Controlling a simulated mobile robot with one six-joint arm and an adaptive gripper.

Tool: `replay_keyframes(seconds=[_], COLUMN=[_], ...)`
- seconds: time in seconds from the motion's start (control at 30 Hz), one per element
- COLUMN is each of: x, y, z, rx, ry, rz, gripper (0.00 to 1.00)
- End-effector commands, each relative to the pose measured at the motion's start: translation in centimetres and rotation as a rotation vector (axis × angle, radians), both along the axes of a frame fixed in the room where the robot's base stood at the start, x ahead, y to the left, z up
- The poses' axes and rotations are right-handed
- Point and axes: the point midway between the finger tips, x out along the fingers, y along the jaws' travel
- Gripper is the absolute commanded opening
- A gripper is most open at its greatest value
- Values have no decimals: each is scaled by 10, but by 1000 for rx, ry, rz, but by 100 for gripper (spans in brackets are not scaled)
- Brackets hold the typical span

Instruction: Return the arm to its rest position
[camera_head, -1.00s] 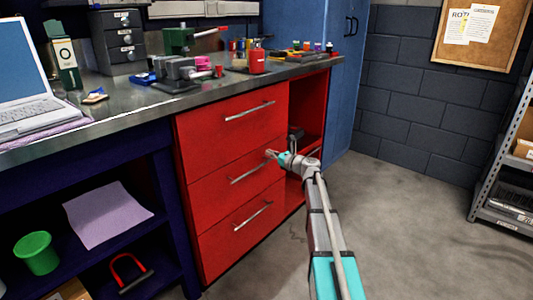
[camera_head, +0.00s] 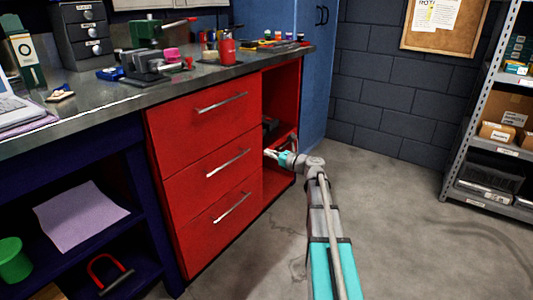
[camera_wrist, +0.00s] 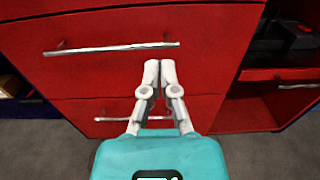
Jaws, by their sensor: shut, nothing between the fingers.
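My gripper (camera_head: 267,153) is at the end of my outstretched arm, in front of the right edge of the red drawer unit (camera_head: 205,140). In the wrist view my gripper (camera_wrist: 160,66) is shut and empty, its two fingertips together, before the red drawer fronts. A drawer handle (camera_wrist: 112,48) shows to the upper left of the fingertips, and a lower handle (camera_wrist: 125,119) is partly hidden behind the fingers. I cannot tell whether the fingertips touch the drawer front.
The workbench (camera_head: 110,104) carries a vise (camera_head: 158,62) and a red bottle (camera_head: 227,50). An open red compartment (camera_head: 284,110) lies right of the drawers. A metal shelf rack (camera_head: 470,130) stands at the right. The grey floor (camera_head: 400,240) between is clear.

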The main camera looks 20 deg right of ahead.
Motion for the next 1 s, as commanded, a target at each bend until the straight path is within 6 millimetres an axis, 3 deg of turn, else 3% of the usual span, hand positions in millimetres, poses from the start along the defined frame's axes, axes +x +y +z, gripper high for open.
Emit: replay_keyframes(seconds=[0.37,0.57,0.77,1.0], x=[0,-6,-26,-73], y=[1,20,70,142], z=[0,-3,-17,-45], rx=[-2,-88,-356,-817], ry=[0,-6,-29,-103], rz=[2,37,158,429], gripper=[0,0,0,0])
